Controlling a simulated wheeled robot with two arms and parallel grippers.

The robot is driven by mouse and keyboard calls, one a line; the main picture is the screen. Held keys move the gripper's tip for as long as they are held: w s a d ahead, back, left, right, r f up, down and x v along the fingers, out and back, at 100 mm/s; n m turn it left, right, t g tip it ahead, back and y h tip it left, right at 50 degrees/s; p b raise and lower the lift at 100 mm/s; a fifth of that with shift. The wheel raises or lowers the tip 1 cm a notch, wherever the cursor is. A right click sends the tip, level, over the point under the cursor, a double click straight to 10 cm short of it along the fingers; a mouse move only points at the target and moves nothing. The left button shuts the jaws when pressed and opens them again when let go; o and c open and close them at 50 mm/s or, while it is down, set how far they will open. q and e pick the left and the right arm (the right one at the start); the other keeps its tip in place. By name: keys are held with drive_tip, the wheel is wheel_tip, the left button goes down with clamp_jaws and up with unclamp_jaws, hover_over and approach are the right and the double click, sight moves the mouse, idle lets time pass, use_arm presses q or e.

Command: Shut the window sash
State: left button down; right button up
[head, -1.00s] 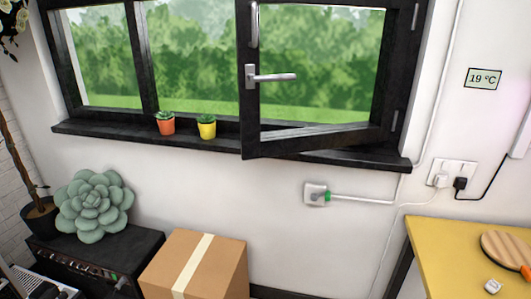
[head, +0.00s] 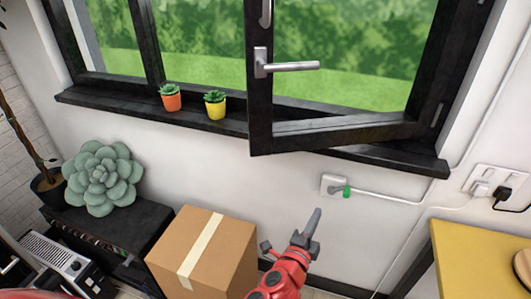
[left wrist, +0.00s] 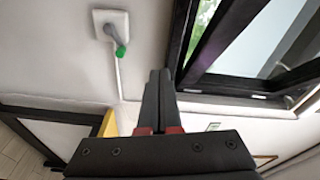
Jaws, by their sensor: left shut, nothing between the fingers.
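The black window sash (head: 345,135) stands open, swung into the room with its free edge at the left and its hinge side at the right. Its silver handle (head: 290,66) sticks out level from the free edge. My left gripper (head: 316,214) is shut and empty. In the head view it appears below the sash's bottom rail, pointing up, and apart from it. In the left wrist view the closed fingers (left wrist: 159,75) point at the wall, with dark window framing (left wrist: 222,45) to their right. My right gripper is not in view.
Orange (head: 170,98) and yellow (head: 215,105) plant pots stand on the black sill (head: 115,106), left of the sash. A cardboard box (head: 230,262) lies below. A yellow table (head: 470,265) is at right.

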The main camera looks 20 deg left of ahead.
use_arm(q)
drive_tip(key=s+a+r+n+y+p, duration=0.1)
drive_tip(key=a+r+y, duration=0.3)
drive_tip(key=r+y, duration=0.15)
drive_tip(key=n+g+y, duration=0.2)
drive_tip(key=n+y, duration=0.3)
drive_tip(key=y, duration=0.1)
approach(263, 153)
drive_tip(key=shift+m, duration=0.3)
drive_tip(key=p+x, duration=0.3)
drive_tip(key=x, duration=0.2)
drive_tip(key=shift+w+r, duration=0.1)
drive_tip(key=shift+w, duration=0.05)
drive_tip(key=shift+p+x, duration=0.35)
drive_tip(key=shift+x, duration=0.45)
